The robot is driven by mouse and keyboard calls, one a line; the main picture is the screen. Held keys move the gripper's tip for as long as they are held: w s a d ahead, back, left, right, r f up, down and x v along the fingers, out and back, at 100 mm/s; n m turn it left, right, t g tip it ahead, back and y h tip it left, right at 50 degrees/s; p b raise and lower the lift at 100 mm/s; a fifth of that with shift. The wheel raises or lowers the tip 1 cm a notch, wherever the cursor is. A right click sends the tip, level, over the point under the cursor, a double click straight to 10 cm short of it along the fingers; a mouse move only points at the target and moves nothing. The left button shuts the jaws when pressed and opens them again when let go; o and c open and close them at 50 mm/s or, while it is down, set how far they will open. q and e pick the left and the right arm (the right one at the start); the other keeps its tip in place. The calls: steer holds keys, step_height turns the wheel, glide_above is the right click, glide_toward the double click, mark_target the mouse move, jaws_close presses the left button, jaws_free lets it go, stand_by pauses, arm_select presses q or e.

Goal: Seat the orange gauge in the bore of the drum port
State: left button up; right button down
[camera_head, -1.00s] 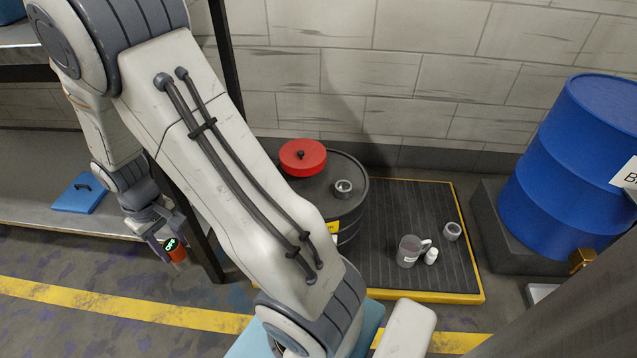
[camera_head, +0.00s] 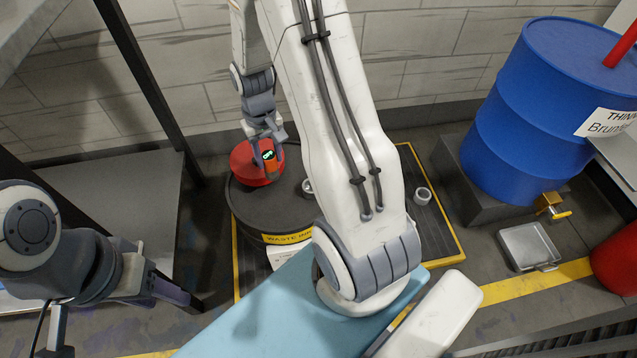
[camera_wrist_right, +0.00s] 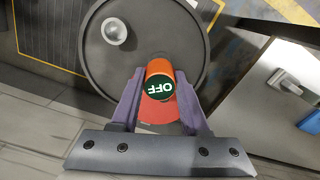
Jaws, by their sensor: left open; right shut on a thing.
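The orange gauge (camera_head: 272,164), with a dark face reading OFF in green and white, is held between the purple fingers of my right gripper (camera_head: 266,142). The gauge also shows in the right wrist view (camera_wrist_right: 160,82). It is over the dark drum (camera_head: 278,214), in front of a red round lid (camera_head: 247,168) at the drum's back left. The grey ring-shaped drum port (camera_head: 307,187) is on the drum top, apart from the gauge and partly hidden by my arm; its round opening shows in the wrist view (camera_wrist_right: 115,31). My left gripper (camera_head: 184,292) is open at lower left, away from the drum.
The drum stands on a yellow-edged pallet (camera_head: 447,232), where a second grey ring (camera_head: 423,195) lies. A blue drum (camera_head: 530,120) and a grey tray (camera_head: 528,246) are at the right. A shelf post (camera_head: 145,75) stands at the left.

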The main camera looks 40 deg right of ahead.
arm_select(q)
step_height(320, 180, up, 7)
steer(key=p, duration=0.6)
arm_select(e)
steer(key=s+d+m, duration=0.3)
steer(key=s+d, duration=0.2)
steer(key=d, duration=0.4)
steer(key=s+d+m, duration=0.4)
steer(key=s+d, duration=0.1)
steer(key=d, duration=0.5)
steer(key=w+a+f+b, duration=0.1)
steer(key=a+f+b, duration=0.1)
steer(key=a+f, duration=0.1)
steer(key=w+a+f+b, duration=0.2)
steer(key=a+f, duration=0.1)
steer(key=f, duration=0.1)
steer(key=w+a+f+b, duration=0.2)
steer(key=a+f, duration=0.2)
steer(key=shift+w+d+f, duration=0.1)
steer(key=shift+w+f, duration=0.1)
steer(key=shift+f, duration=0.3)
steer(key=shift+s+r, duration=0.1)
steer(key=shift+r, duration=0.05)
arm_select(q)
step_height(320, 180, down, 6)
steer(key=shift+r, duration=0.15)
arm_select(e)
steer(key=shift+f, duration=0.5)
